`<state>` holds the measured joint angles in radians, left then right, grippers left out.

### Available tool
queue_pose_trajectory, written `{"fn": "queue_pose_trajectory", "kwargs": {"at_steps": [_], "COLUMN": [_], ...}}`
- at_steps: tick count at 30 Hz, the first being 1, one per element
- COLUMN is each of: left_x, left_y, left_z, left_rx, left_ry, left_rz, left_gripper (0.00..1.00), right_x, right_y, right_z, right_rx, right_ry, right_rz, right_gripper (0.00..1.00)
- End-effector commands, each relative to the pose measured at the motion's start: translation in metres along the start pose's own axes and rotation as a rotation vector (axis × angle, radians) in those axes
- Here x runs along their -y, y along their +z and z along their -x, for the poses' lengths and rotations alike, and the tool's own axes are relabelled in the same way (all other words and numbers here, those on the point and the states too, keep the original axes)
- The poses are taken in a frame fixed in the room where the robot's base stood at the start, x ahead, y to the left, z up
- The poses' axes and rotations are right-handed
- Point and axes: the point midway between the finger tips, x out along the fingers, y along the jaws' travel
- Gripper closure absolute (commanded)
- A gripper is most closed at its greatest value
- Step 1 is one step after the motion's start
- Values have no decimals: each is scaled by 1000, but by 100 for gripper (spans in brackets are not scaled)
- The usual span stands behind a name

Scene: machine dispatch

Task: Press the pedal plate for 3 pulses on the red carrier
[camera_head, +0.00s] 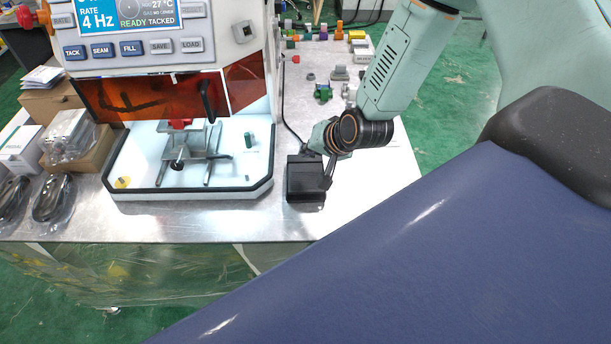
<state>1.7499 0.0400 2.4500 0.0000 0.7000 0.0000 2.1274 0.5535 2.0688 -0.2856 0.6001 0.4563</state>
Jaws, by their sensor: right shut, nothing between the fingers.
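The black pedal plate (301,180) sits on the metal table, just right of the white machine. My right gripper (327,186) comes down from the upper right, shut and empty, with its tips at the pedal's right side. I cannot tell whether the tips touch the plate or how far it is pressed. A red part (180,123), likely the red carrier, sits on a grey metal fixture (188,143) inside the machine, partly hidden by the orange shield. My left gripper is not in view.
The machine's screen (128,14) reads 4 Hz and "READY TACKED". Its orange shield (150,95) hangs over the white bay. Boxes and bagged cables (52,200) lie at the left. Several small coloured parts (323,92) stand at the back. The table right of the pedal is clear.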

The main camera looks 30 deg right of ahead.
Motion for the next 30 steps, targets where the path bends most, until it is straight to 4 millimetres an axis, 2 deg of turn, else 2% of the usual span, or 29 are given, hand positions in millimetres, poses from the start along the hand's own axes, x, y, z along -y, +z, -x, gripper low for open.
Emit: {"fn": "queue_pose_trajectory", "kwargs": {"at_steps": [26,30], "left_x": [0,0], "left_y": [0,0], "left_z": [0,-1], "left_rx": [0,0], "left_ry": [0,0], "left_rz": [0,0], "left_gripper": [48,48], "right_x": [0,6], "right_y": [0,-8], "right_z": [0,2], "right_rx": [0,-15], "right_ry": [0,-13], "right_rz": [0,-5], "right_gripper": [100,100]}}
